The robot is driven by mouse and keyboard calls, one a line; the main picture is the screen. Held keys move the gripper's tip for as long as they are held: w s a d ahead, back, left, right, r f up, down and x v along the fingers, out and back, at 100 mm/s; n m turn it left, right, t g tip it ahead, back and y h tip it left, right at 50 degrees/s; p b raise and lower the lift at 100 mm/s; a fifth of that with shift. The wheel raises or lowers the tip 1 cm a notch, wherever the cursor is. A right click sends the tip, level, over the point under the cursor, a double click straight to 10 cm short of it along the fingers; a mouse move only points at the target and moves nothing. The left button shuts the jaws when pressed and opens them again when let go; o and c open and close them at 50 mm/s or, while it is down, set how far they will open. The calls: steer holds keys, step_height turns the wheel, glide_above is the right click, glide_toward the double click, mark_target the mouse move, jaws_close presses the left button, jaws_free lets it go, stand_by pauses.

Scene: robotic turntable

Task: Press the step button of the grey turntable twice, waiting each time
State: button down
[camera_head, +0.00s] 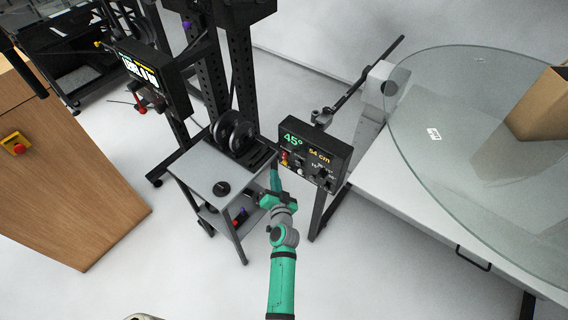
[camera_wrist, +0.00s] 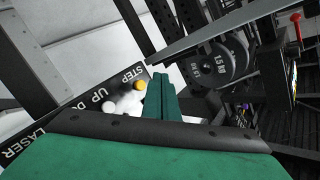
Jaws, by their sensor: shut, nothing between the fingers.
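The turntable's control box (camera_head: 325,150) is black and its display reads 45° and 54 cm. In the wrist view its panel (camera_wrist: 62,125) carries the labels LASER, UP, DOWN and STEP. A small yellow button (camera_wrist: 138,85) sits beside the STEP label, with white knobs (camera_wrist: 122,104) close by. The turntable (camera_head: 420,130) is a large round glass plate on a pale base at the right. My gripper (camera_head: 274,172) is shut and empty, just left of the box. In the wrist view its green fingertips (camera_wrist: 160,88) are close to the yellow button; contact cannot be told.
A grey cart (camera_head: 195,170) with black weight discs (camera_head: 233,132) stands just left of my gripper. A cardboard box (camera_head: 545,105) stands on the glass plate. Another black display box (camera_head: 150,75) is at the upper left, near a wooden cabinet (camera_head: 75,190). Floor is clear in front.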

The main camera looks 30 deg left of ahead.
mark_target(285, 162)
steer(key=shift+s+a, duration=0.1)
steer(key=shift+s, duration=1)
stand_by(3.2)
steer(key=s, duration=0.3)
steer(key=shift+s+a, duration=0.15)
steer(key=shift+s, duration=0.25)
steer(key=shift+w, duration=0.15)
steer(key=w, duration=0.8)
steer(key=shift+w+d, duration=0.25)
steer(key=shift+d, duration=0.15)
stand_by(1.6)
